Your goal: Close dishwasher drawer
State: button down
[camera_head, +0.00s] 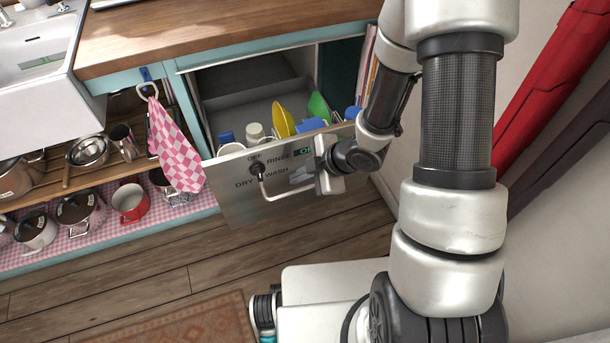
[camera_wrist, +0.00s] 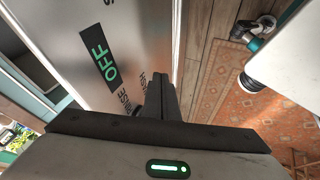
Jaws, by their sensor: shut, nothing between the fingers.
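The dishwasher drawer (camera_head: 230,190) has a brushed steel front with a dial, printed labels and a bar handle (camera_head: 285,194). It stands pulled out from the teal cabinet, with dishes inside. My gripper (camera_head: 298,177) is at the right part of the drawer front, near the handle. In the wrist view my gripper (camera_wrist: 162,98) shows dark fingers together, close to the steel front (camera_wrist: 95,40) with its lit green OFF sign. I cannot tell whether the fingertips touch the front or the handle.
A yellow plate (camera_head: 283,121), a green plate (camera_head: 318,107) and cups stand in the drawer. A pink checked towel (camera_head: 176,150) hangs to its left, above open shelves of pans (camera_head: 75,210). The wooden floor (camera_head: 130,275) in front is clear, with a rug (camera_head: 200,325) nearer me.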

aim_at(280, 185)
jog(key=b+x, duration=0.1)
jog(key=x, duration=0.4)
dwell(0.3)
